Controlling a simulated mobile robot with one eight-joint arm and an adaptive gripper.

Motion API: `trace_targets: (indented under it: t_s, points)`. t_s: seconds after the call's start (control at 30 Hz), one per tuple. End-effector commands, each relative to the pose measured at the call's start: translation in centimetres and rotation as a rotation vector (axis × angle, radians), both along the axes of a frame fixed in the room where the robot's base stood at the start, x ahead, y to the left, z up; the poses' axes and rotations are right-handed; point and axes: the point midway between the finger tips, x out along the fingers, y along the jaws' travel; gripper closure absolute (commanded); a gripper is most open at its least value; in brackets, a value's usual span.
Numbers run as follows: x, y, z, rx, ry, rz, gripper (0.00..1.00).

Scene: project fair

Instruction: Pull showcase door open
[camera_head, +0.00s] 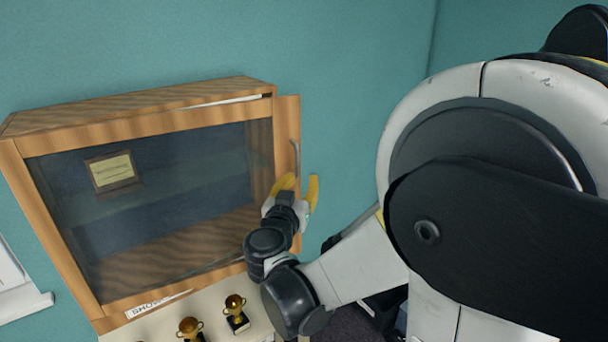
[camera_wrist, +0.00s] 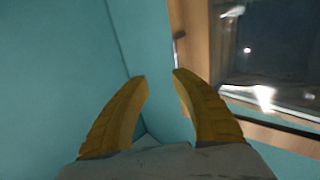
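The wooden showcase (camera_head: 130,108) stands at the left in the head view, with a wide glass front. Its door (camera_head: 288,125) has a wooden right edge strip that juts out beyond the cabinet's side; I cannot tell how far ajar it is. A thin metal handle (camera_head: 297,153) is on that strip. My gripper (camera_head: 298,181) has its yellow fingers spread near the handle's lower end. In the wrist view my gripper (camera_wrist: 160,76) is open with nothing between the fingertips, and the door's wooden edge (camera_wrist: 197,45) lies just right of them. Contact with the handle cannot be told.
A framed plaque (camera_head: 112,171) shows behind the glass. Small gold trophies (camera_head: 235,305) stand on a pale surface (camera_head: 213,318) below the showcase, near my forearm. A teal wall (camera_head: 340,60) lies behind. A white ledge (camera_head: 25,303) is at lower left.

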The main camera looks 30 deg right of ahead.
Motion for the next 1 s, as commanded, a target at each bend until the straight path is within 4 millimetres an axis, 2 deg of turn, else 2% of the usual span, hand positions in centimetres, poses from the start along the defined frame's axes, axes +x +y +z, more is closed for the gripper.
trace_targets:
  t_s: [0.1, 0.3, 0.47, 0.7, 0.73, 0.77, 0.8, 0.83, 0.87, 0.93, 0.97, 1.0]
  points:
    - [-1.9, 2.1, 0.0, 0.001, 0.001, 0.005, 0.70]
    - [-4.3, 4.4, -0.1, 0.003, 0.001, 0.003, 0.70]
    - [-5.2, 5.1, -0.1, 0.003, 0.001, 0.000, 0.70]
    - [-5.2, 5.1, -0.1, 0.003, 0.001, -0.001, 0.70]
    - [-5.2, 5.1, -0.1, 0.002, 0.002, -0.001, 0.73]
    - [-5.2, 5.1, -0.2, 0.004, 0.004, -0.001, 0.83]
    - [-5.3, 5.0, -0.5, 0.006, 0.011, -0.002, 0.95]
    - [-5.4, 4.9, -1.0, 0.011, 0.022, -0.003, 1.00]
    - [-5.5, 4.8, -1.7, 0.016, 0.041, -0.005, 1.00]
    - [-6.2, 4.4, -4.4, 0.041, 0.113, -0.008, 1.00]
    - [-6.6, 4.2, -5.9, 0.056, 0.157, -0.007, 1.00]
    - [-7.3, 4.0, -8.2, 0.079, 0.224, -0.001, 1.00]
